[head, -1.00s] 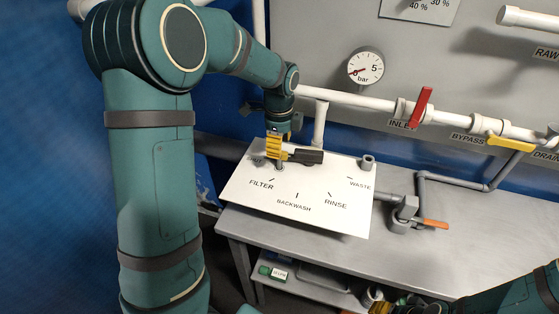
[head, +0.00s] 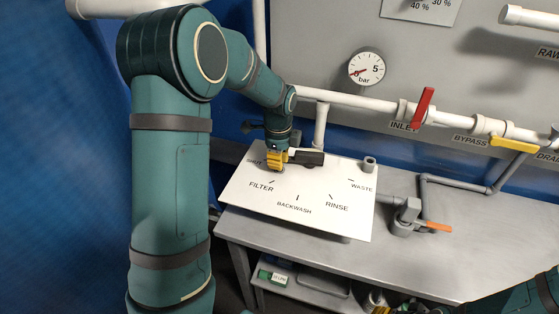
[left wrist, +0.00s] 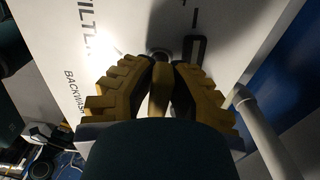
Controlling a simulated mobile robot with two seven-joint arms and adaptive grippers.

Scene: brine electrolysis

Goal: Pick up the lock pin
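My left gripper (head: 277,162) is low over the white valve panel (head: 310,220), between the FILTER and SHUT labels and beside a dark lever (head: 306,158). In the left wrist view its two yellow fingers (left wrist: 160,85) lean inward with dark pads against both sides of a narrow yellowish piece, which looks like the lock pin (left wrist: 159,92). The pin's lower end is hidden, and in the head view the fingers cover it. Of my right arm, the forearm (head: 525,298) shows at the bottom right; its gripper is at most a cut-off dark sliver at the bottom edge.
The panel rests on a grey bench (head: 420,255). A grey pipe with an orange handle (head: 437,226) stands right of it. White pipes with a red lever (head: 424,105) and a yellow lever (head: 513,144) run behind.

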